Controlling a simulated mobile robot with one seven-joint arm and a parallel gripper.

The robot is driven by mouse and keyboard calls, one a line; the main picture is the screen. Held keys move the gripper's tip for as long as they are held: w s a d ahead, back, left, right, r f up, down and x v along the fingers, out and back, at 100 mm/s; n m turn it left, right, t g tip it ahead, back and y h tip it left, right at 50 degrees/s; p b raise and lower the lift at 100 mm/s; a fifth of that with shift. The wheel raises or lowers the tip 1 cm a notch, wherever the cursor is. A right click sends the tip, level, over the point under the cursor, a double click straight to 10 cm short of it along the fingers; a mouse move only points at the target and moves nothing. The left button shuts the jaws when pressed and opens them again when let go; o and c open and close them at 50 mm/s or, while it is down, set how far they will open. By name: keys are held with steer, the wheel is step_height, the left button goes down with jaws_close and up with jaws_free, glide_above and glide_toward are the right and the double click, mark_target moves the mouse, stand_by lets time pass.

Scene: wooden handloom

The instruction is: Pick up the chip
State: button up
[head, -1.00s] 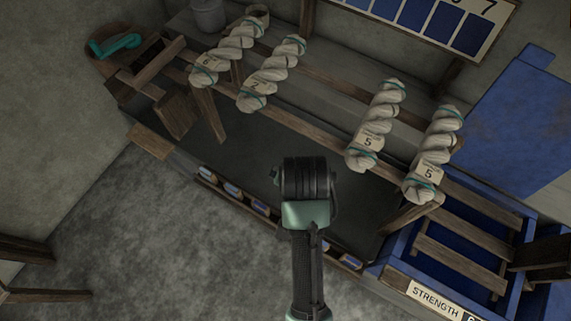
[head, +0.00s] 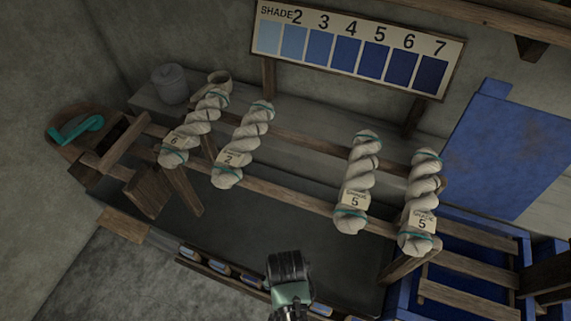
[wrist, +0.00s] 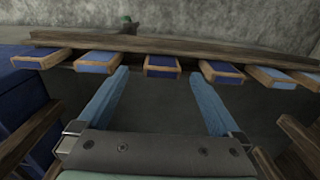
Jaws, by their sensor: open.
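Several small wooden chips with blue faces stand in a row along a narrow wooden rail; in the wrist view one chip (wrist: 162,66) lies straight ahead, centred between my fingers. Another chip (wrist: 97,60) is to its left and another (wrist: 221,72) to its right. In the head view, chips (head: 219,268) sit along the near edge of the bench, partly hidden by my arm. My gripper (wrist: 158,74) is open and empty, its two blue fingers spread on either side of the middle chip's line. I cannot tell the exact gap to the chip. The fingers are hidden in the head view.
Several twisted skeins (head: 363,180) with number tags hang across wooden rails above the bench. A shade chart (head: 352,50) is on the back wall. A blue crate (head: 480,215) with slats stands at right, and a wooden device with a teal crank (head: 76,130) at left.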

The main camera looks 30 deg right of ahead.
step_height(320, 180, down, 3)
steer(key=shift+w+f, duration=0.15)
steer(key=shift+f, duration=0.05)
steer(key=c, duration=1.4)
steer(key=shift+r, duration=0.1)
